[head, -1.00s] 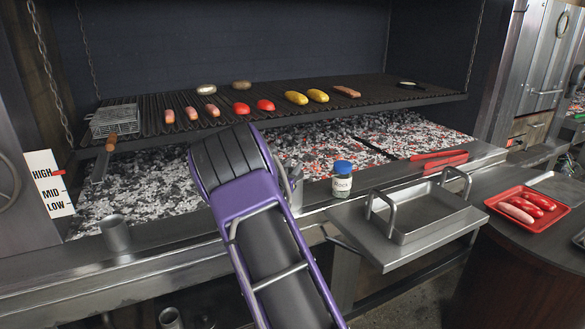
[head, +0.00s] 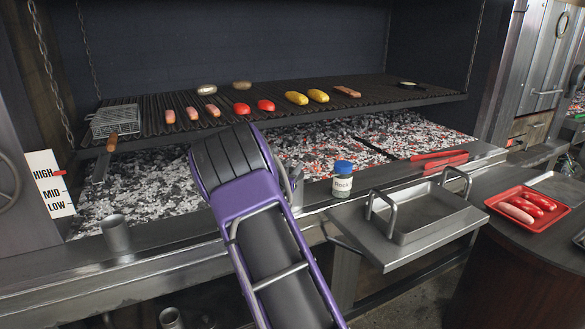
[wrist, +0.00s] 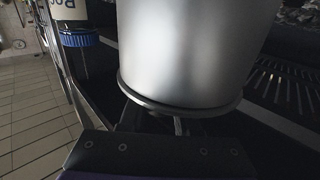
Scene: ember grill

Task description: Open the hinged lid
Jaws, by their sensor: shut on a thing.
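A smooth metal vessel (wrist: 185,50) fills the middle of the wrist view, with a flared rim (wrist: 180,108) at its lower edge there. The jar beside it appears upside down in this view. In the head view, part of a metal vessel (head: 297,185) shows just right of my purple arm. My gripper (wrist: 163,124) is at the rim, shut on a small pale part there. The fingertips are dark and partly hidden by the rim. I cannot make out a hinge or a raised lid. In the head view my arm hides the gripper.
A blue-capped jar (head: 343,180) stands right of the vessel on the grill's front ledge. A metal tray (head: 425,222) with handles and a red tray (head: 527,224) of sausages lie further right. The grate (head: 290,112) with food and the ember bed (head: 130,185) lie behind.

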